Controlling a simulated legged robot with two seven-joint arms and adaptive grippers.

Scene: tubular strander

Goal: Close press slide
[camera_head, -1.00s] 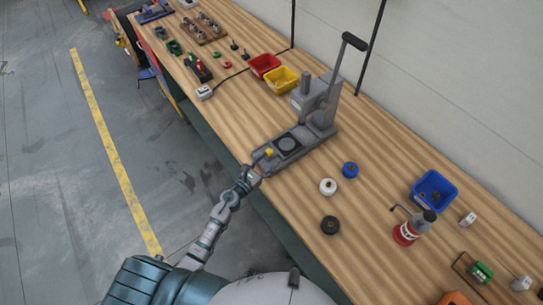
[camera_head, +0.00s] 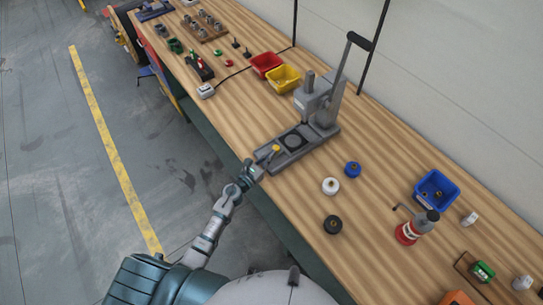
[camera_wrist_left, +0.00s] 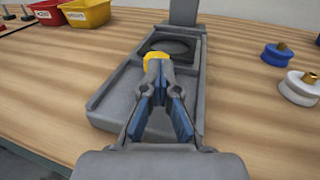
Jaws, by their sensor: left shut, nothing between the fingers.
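The grey press (camera_head: 321,103) stands on the wooden bench with its lever raised. Its low base points toward me and carries the slide (camera_head: 293,142), which has a dark round recess. A yellow knob (camera_head: 276,148) stands near the slide's front end. My left gripper (camera_head: 260,169) is at the front end of the base. In the wrist view my left gripper (camera_wrist_left: 158,68) is shut and empty, its fingertips right in front of the yellow knob (camera_wrist_left: 156,57) and partly hiding it. I cannot tell whether they touch. The dark recess (camera_wrist_left: 168,47) lies beyond. My right gripper is not in view.
A white roller (camera_head: 330,186), a blue roller (camera_head: 352,169) and a black roller (camera_head: 332,225) lie right of the press. A blue bin (camera_head: 436,190) is farther right.

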